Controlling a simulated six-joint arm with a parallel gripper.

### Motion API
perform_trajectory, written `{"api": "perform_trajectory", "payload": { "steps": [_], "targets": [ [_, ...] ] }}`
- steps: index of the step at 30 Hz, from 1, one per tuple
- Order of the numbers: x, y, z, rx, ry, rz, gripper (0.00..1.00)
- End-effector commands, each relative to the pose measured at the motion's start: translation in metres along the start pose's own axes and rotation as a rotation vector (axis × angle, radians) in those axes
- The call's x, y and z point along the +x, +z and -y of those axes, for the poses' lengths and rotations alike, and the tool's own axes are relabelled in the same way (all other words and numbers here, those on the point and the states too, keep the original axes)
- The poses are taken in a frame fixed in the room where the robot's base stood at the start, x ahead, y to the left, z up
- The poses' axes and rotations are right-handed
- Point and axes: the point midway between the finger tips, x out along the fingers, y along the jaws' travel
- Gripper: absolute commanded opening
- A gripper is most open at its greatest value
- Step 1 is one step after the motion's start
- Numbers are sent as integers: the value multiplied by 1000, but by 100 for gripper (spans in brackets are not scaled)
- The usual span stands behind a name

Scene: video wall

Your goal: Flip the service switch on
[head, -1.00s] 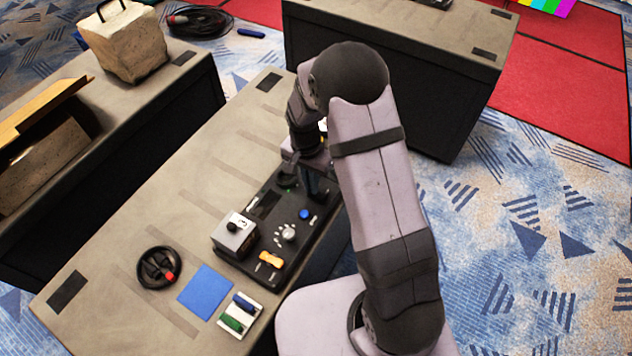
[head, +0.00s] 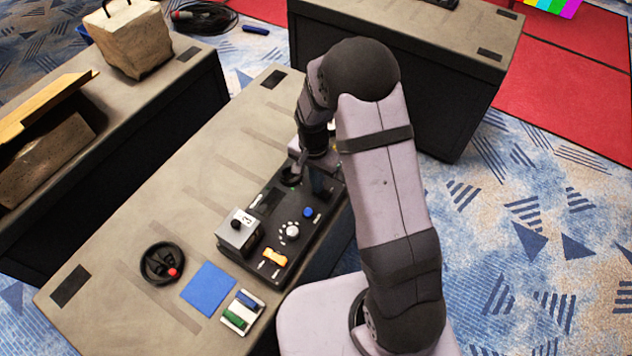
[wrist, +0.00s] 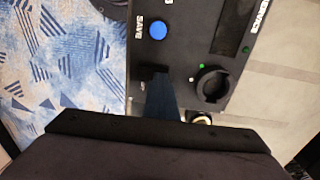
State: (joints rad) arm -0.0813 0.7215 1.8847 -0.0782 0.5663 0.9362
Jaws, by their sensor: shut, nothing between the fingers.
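The black control panel (head: 268,232) lies on the grey bench. In the wrist view, a round black fitting (wrist: 211,85) stands on the panel, with small green lights near it. It also shows in the head view (head: 291,176). A pale-tipped piece (wrist: 201,118) shows below it, partly hidden by my gripper's body. My gripper (wrist: 155,75) is shut and empty, low over the panel, left of the round fitting in the wrist view. I cannot tell whether its tips touch the panel.
The panel also bears a blue button (head: 308,212), a dial (head: 292,231), an orange rocker (head: 275,257) and a grey box (head: 238,233). A black ring (head: 162,262), a blue square (head: 208,288) and a tray (head: 241,312) lie in front.

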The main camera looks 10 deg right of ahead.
Motion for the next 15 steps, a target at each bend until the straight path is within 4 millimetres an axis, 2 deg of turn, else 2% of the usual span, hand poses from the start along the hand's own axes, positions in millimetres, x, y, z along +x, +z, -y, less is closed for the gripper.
{"api": "perform_trajectory", "payload": {
  "steps": [1, 5, 11, 15],
  "targets": [
    [10, 5, -14, -4, 35, 20, 0],
    [3, 5, -14, -4, 35, 19, 0],
    [-23, 4, -6, -3, 20, 8, 0],
    [-50, 3, 2, -1, 4, -4, 0]
  ]
}}
